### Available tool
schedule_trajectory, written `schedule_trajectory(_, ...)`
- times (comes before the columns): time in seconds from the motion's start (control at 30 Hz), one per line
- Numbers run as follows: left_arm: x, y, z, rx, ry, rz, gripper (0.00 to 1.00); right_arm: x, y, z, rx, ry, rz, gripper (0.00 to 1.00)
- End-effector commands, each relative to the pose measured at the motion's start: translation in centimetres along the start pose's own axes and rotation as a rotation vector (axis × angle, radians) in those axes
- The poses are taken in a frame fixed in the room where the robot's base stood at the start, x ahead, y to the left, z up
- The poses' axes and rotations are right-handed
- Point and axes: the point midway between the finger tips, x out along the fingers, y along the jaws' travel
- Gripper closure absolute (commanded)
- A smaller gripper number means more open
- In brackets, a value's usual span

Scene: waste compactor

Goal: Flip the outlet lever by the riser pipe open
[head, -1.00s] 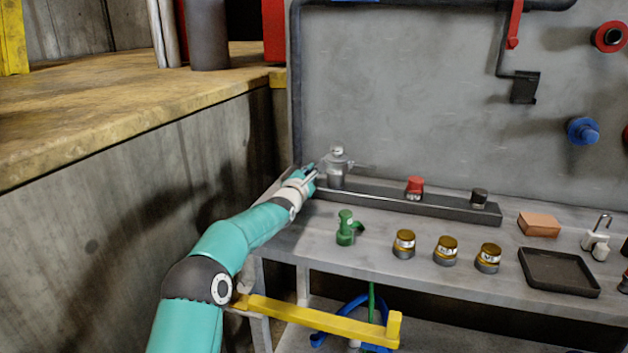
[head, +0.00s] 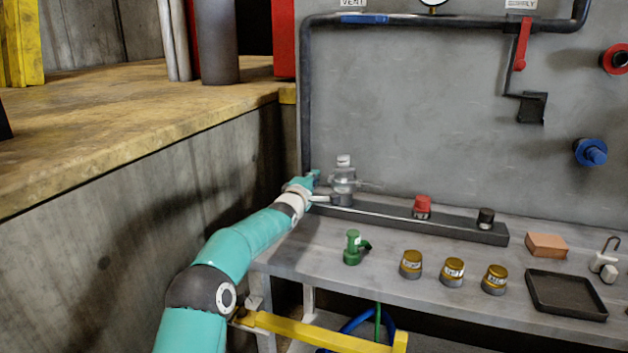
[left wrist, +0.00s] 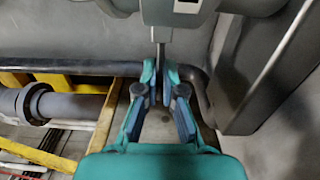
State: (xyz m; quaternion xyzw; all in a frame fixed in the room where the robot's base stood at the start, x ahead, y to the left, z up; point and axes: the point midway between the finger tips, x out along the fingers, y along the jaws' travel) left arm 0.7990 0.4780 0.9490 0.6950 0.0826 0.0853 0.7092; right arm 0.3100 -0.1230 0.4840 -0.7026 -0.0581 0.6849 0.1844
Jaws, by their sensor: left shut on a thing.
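A grey valve-like fitting (head: 343,182) stands at the left end of the long dark tray on the bench, next to the dark vertical riser pipe (head: 306,110). My left gripper (head: 314,179) is at the left side of this fitting. In the left wrist view the fingers (left wrist: 161,85) are closed on a thin grey lever (left wrist: 160,52) that hangs from the grey fitting body (left wrist: 180,14). The fingers hide the lever's end. The dark pipe (left wrist: 200,92) shows close behind the fingers. My right gripper is in neither view.
The dark tray (head: 455,226) also bears a red knob (head: 422,206) and a black knob (head: 486,218). A green fitting (head: 352,247) and several brass-topped pieces (head: 453,271) stand in front. A concrete wall (head: 150,240) borders my left arm. A red lever (head: 522,45) hangs higher up.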

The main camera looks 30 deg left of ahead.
Motion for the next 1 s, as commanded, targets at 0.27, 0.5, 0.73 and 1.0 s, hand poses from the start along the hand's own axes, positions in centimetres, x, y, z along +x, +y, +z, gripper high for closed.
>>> schedule_trajectory(0.27,0.05,-0.18,0.45,0.037,-0.007,-0.007,1.00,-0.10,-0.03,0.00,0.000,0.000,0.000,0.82)
schedule_trajectory(0.5,0.05,-0.26,0.50,0.037,-0.007,-0.008,1.00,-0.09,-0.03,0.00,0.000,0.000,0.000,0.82)
schedule_trajectory(0.73,0.04,-0.20,0.40,0.036,-0.006,-0.007,0.82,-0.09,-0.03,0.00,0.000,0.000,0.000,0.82)
schedule_trajectory(1.0,-0.07,-0.01,0.15,0.035,-0.003,-0.003,0.82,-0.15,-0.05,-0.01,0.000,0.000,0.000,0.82)
